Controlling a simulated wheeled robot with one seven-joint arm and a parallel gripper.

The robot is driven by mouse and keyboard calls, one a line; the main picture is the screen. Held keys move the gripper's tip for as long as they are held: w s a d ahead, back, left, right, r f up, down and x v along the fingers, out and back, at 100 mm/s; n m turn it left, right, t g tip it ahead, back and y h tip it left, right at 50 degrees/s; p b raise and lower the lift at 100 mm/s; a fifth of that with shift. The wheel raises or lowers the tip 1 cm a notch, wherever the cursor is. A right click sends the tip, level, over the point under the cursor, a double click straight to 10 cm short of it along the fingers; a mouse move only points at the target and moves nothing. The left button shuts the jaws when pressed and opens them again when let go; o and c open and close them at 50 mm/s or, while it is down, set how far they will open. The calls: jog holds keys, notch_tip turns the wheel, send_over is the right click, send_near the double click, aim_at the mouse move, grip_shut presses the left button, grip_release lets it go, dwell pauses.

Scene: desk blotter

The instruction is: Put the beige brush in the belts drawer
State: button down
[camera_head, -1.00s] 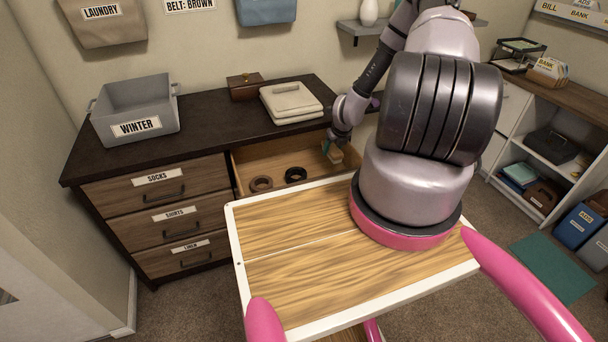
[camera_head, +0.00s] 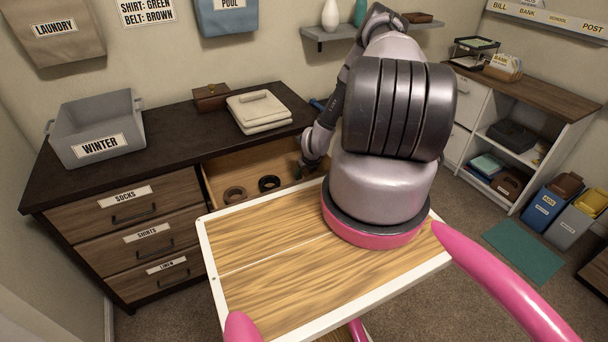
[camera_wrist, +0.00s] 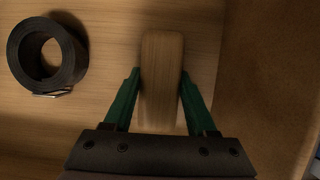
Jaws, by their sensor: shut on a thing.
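The beige brush (camera_wrist: 161,70) is a rounded, light wooden block in the wrist view. My gripper (camera_wrist: 159,85) has its green fingers closed on the brush's two sides. In the head view my gripper (camera_head: 306,168) reaches down at the right end of the open drawer (camera_head: 222,172), and the brush is hidden there. The drawer holds a brown rolled belt (camera_head: 234,194) and a black rolled belt (camera_head: 269,183). One dark coil (camera_wrist: 47,52) shows left of the brush in the wrist view, apart from it. I cannot tell whether the brush touches the drawer floor.
My wooden tray top hides the drawer's front. Closed drawers labelled socks (camera_head: 133,208), shirts (camera_head: 151,239) and linen (camera_head: 169,272) are on the left. A grey winter bin (camera_head: 97,130), folded cloth (camera_head: 258,112) and brown box (camera_head: 211,97) stand on the dresser top (camera_head: 166,120).

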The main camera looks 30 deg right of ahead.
jog(key=shift+c, duration=1)
grip_release()
jog(key=shift+f, duration=0.1)
jog(key=v, duration=1.2)
